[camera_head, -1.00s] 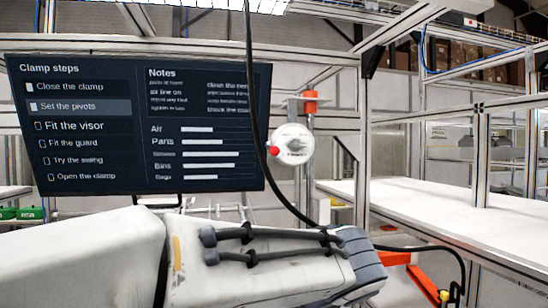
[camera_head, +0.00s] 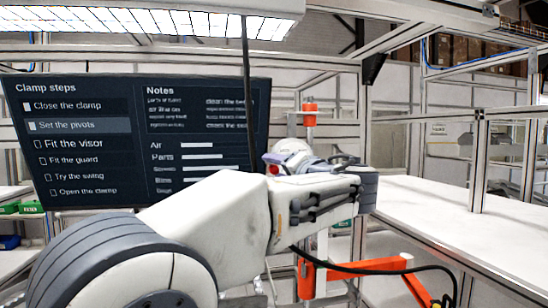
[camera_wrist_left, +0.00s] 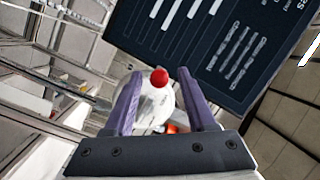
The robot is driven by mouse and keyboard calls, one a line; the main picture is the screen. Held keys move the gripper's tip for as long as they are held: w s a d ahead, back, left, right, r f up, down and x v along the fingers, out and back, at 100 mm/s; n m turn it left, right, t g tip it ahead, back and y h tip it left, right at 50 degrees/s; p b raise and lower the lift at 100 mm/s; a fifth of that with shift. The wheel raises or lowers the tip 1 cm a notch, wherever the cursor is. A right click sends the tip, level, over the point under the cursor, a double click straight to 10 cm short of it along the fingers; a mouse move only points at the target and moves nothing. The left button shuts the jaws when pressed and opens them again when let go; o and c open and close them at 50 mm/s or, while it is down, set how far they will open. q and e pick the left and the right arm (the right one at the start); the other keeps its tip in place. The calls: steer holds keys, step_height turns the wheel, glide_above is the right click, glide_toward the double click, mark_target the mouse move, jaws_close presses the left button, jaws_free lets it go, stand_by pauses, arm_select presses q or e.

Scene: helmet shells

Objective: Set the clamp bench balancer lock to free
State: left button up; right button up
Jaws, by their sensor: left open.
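The balancer is a white round housing (camera_head: 292,150) hanging in front of the post, with a red knob (camera_head: 273,169) on its lower left. My left arm hides its lower part in the head view. In the left wrist view the white housing (camera_wrist_left: 161,108) lies beyond the fingers, and the red knob (camera_wrist_left: 160,78) appears between the fingertips. My left gripper (camera_wrist_left: 170,84) is open, its two purple-grey fingers spread on either side of the knob in the picture. I cannot tell whether either finger touches it.
A dark screen (camera_head: 75,190) with clamp steps stands left of the balancer; "Set the pivots" is highlighted. A black cable (camera_head: 248,75) hangs down beside it. An orange bracket (camera_head: 380,264) sits low, below my arm. A white bench (camera_head: 440,215) extends at right.

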arm_select(q)
steer(key=shift+p+x, duration=0.3)
steer(key=shift+x, duration=0.8)
jaws_close()
stand_by(0.7)
